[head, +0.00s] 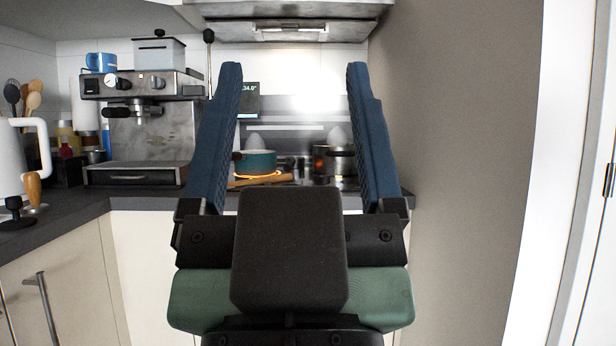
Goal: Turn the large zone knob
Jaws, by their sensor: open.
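My gripper (293,68) is in the middle of the head view, with its two blue fingers wide apart and nothing between them. The stove (290,133) shows beyond, between the fingers. I cannot make out the large zone knob; the stove's front is mostly hidden behind my gripper.
A coffee machine (140,85) and a white kettle (22,160) stand on the dark counter (75,208) at left. A wooden utensil (262,180) lies before the teal pot. A range hood (290,30) hangs above. A bare wall (460,150) closes the right side.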

